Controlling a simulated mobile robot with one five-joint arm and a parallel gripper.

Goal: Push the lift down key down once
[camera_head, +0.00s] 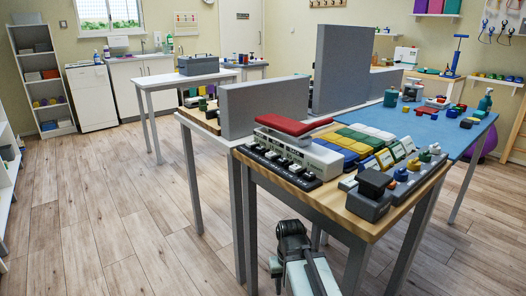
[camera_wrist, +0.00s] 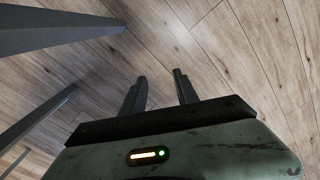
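My gripper (camera_wrist: 160,78) shows in the wrist view with its two dark fingers apart and nothing between them, above the wooden floor. In the head view my arm (camera_head: 296,262) is low at the bottom middle, in front of the table and below its top. On the near wooden table top (camera_head: 292,186) lie a black strip with several keys (camera_head: 281,163), a white unit with a red pad (camera_head: 295,126), and a dark grey control box with a block on top (camera_head: 372,196). Which key is the lift down key, I cannot tell; no label is readable.
Grey table legs (camera_head: 248,225) stand close to my arm; grey bars also cross the left of the wrist view (camera_wrist: 50,30). Tall grey panels (camera_head: 341,68) stand behind. A blue mat (camera_head: 440,128) bears several small items. The wooden floor (camera_head: 110,205) at left is clear.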

